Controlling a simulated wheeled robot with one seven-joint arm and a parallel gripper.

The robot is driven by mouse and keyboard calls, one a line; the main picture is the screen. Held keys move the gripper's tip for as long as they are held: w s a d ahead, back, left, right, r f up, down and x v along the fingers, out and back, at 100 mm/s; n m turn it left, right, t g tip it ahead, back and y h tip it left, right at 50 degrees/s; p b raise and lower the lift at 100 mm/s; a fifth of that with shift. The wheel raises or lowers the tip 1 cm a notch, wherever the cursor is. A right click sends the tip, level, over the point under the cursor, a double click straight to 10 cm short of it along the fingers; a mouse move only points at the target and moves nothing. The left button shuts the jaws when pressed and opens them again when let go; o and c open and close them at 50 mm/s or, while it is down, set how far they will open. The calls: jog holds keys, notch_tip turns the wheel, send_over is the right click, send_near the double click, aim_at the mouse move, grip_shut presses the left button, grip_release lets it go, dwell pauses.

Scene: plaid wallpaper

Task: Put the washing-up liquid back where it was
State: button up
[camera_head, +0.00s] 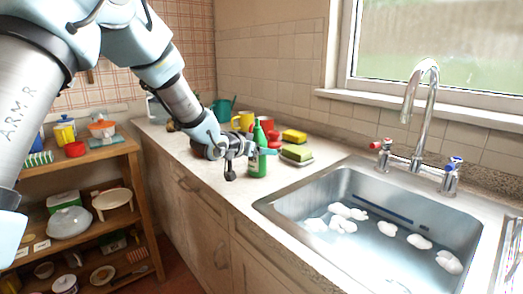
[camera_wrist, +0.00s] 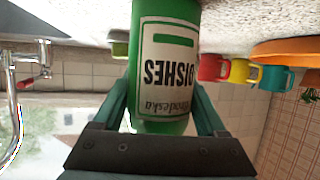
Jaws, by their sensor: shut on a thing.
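The washing-up liquid is a green bottle (camera_head: 258,166) with a white label, upright at the counter left of the sink. Its label reads "DISHES" in the wrist view (camera_wrist: 168,60), where the picture is upside down. My gripper (camera_head: 254,152) is shut on the bottle, with one finger on each side of it (camera_wrist: 163,100). The bottle's base looks to be at the counter top, but I cannot tell whether it touches. Its lower end runs out of the wrist view.
Sponges (camera_head: 297,153) and (camera_head: 293,136) lie just right of the bottle. The sink (camera_head: 345,182) holds water and foam, with a tall tap (camera_head: 430,85). The front-left counter is clear.

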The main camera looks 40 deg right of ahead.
jog(key=shift+f, duration=0.1)
jog(key=o, duration=1.5)
jog(key=shift+o, duration=0.2)
jog(key=b+v, duration=0.1)
jog(key=v, duration=1.1)
jog(key=shift+a, duration=0.1)
